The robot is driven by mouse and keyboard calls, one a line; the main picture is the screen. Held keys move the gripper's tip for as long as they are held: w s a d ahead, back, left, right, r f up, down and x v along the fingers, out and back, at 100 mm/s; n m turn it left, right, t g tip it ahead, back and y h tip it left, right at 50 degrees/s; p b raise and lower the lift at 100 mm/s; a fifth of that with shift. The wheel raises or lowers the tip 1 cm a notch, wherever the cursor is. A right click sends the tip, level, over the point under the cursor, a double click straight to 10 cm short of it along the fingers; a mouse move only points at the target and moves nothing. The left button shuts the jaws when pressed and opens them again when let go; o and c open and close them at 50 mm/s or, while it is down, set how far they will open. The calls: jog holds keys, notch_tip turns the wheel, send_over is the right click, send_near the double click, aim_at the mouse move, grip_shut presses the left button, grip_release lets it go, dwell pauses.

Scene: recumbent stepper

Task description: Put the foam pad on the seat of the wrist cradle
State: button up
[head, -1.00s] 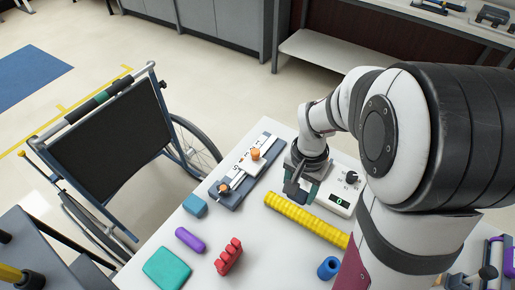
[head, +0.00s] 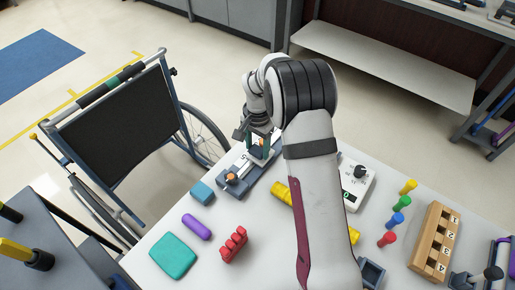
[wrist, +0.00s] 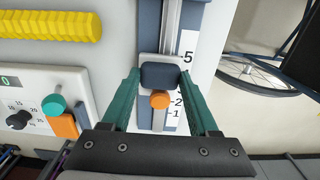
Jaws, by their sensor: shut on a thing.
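My gripper (wrist: 160,78) has its two teal fingers closed on the sides of a small dark blue rounded block (wrist: 160,75), which looks like the foam pad. The block is over a white carriage (wrist: 146,65) on a railed track, apparently the wrist cradle. I cannot tell whether the block touches the carriage. An orange knob (wrist: 160,99) is just below the block in the wrist view. In the head view my gripper (head: 263,148) is over the far part of the blue-grey track base (head: 236,184); the block is not clear there.
A yellow ribbed roll (wrist: 45,26) and a white dial box (head: 356,185) lie to one side. A blue block (head: 202,192), a purple roll (head: 197,227), a red grip (head: 233,245) and a teal pad (head: 173,256) are on the near table. A wheelchair (head: 115,115) stands left.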

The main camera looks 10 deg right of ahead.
aim_at(258, 150)
jog(key=shift+f, duration=0.65)
jog(key=shift+f, duration=0.1)
jog(key=o, duration=1.3)
jog(key=s+r, duration=0.3)
jog(key=r, duration=0.5)
jog(key=s+r, duration=0.3)
jog(key=r, duration=0.6)
jog(key=s+n+y, duration=0.1)
jog(key=s+n, duration=0.2)
jog(key=s, duration=2.4)
jog(key=shift+s+a+r+y, duration=0.2)
jog(key=shift+a+r+y, duration=0.15)
jog(key=shift+y, duration=0.05)
